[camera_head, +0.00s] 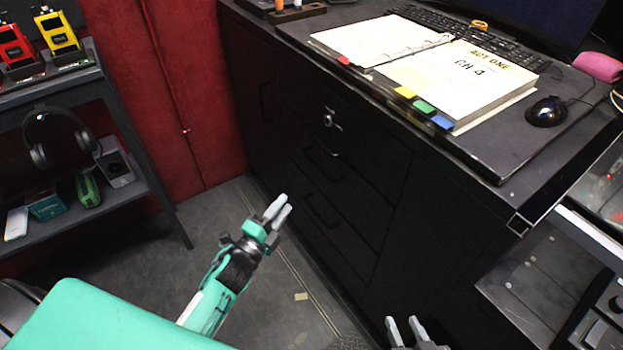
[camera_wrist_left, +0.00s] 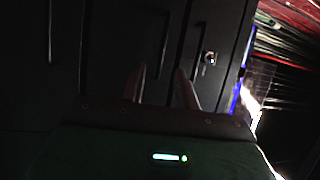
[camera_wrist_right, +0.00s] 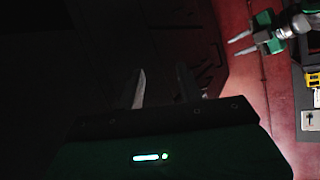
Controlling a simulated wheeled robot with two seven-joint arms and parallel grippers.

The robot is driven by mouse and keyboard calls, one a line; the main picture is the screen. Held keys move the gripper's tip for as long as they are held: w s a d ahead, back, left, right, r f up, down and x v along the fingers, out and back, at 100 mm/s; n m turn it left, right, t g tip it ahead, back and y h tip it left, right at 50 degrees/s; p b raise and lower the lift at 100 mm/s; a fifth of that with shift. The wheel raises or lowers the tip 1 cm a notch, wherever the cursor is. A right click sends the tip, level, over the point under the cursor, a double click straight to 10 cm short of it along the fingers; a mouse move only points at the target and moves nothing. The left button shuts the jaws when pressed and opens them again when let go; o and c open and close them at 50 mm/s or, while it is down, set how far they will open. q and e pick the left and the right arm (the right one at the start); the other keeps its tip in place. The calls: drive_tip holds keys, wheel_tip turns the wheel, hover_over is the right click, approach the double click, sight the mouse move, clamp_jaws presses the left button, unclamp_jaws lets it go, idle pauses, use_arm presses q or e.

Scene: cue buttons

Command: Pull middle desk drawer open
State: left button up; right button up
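The black desk has a stack of drawer fronts, all looking closed. The upper front carries a silver lock (camera_head: 330,118). Below it is the middle drawer (camera_head: 355,182) with a dark bar handle (camera_head: 323,162), and a lower drawer handle (camera_head: 322,210) is under that. My left gripper (camera_head: 278,207) is open and empty, in front of and left of the lower drawers, apart from the handles. In the left wrist view, dark handles and the lock (camera_wrist_left: 210,57) show beyond its fingers. My right gripper (camera_head: 404,322) is open and empty, low near the desk's right part.
An open binder (camera_head: 450,75), keyboard and black mouse (camera_head: 546,111) lie on the desktop. A dark shelf (camera_head: 95,195) with headphones stands at left before a red wall (camera_head: 195,80). Floor is free between shelf and desk. Metal equipment (camera_head: 540,280) is at right.

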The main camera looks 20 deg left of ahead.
use_arm(q)
drive_tip(key=x, duration=1.4)
drive_tip(key=shift+r+b, duration=0.35)
drive_tip(key=shift+b, duration=0.1)
use_arm(e)
drive_tip(key=shift+a+r+t+y, duration=0.4)
drive_tip(key=shift+a+r+t, duration=0.2)
drive_tip(key=shift+r+t, duration=0.15)
use_arm(q)
drive_tip(key=shift+s, duration=0.1)
clamp_jaws()
use_arm(e)
drive_tip(key=shift+f, duration=0.1)
